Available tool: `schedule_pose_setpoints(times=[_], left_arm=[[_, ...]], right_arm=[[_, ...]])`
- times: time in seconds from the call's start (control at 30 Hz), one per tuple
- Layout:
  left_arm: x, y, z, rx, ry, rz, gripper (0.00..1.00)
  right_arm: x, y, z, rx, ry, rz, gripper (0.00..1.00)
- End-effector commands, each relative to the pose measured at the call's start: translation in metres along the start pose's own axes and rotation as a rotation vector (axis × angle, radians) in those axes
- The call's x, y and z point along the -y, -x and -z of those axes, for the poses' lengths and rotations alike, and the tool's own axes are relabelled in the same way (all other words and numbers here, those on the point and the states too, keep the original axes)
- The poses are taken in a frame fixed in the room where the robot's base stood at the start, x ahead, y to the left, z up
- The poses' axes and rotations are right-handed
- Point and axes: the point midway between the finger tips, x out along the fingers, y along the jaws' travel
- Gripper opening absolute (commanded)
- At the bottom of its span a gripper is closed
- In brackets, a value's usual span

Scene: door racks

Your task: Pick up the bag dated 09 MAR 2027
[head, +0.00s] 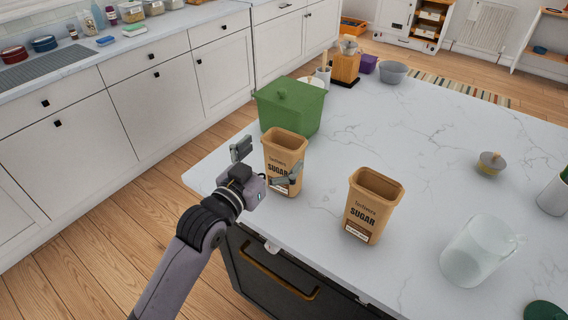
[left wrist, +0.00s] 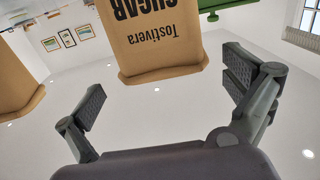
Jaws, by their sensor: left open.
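Two tan paper bags marked SUGAR stand open-topped and upright on the white marble island (head: 420,130). The left bag (head: 285,150) is near the island's left end, and the right bag (head: 373,205) is nearer the front edge. Each has a small label low on its front, too small to read a date. My left gripper (head: 264,167) is open at the left bag, one finger to its left and one across its front. The left wrist view looks inverted; a sugar bag (left wrist: 152,38) is between and beyond the spread fingers, another bag (left wrist: 15,82) at the left edge.
A green lidded pot (head: 290,105) stands close behind the left bag. A clear pitcher (head: 478,250) is to the right of the right bag. The island's middle is clear.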

Motion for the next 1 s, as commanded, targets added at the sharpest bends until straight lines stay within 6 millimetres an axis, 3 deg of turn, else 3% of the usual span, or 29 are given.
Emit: schedule_pose_setpoints(times=[0.33, 0.67, 1.0], left_arm=[[0.002, -0.045, 0.007, 0.0, 0.002, 0.0, 1.0], [0.002, -0.051, 0.005, 0.0, 0.0, 0.0, 1.0], [0.002, -0.051, 0.005, 0.001, 0.0, 0.001, 0.77]], right_arm=[[0.002, 0.018, 0.002, -0.001, -0.002, 0.003, 0.7], [0.004, 0.018, 0.002, -0.001, -0.003, 0.005, 0.7], [0.004, 0.018, 0.002, 0.001, -0.003, 0.005, 0.7]])
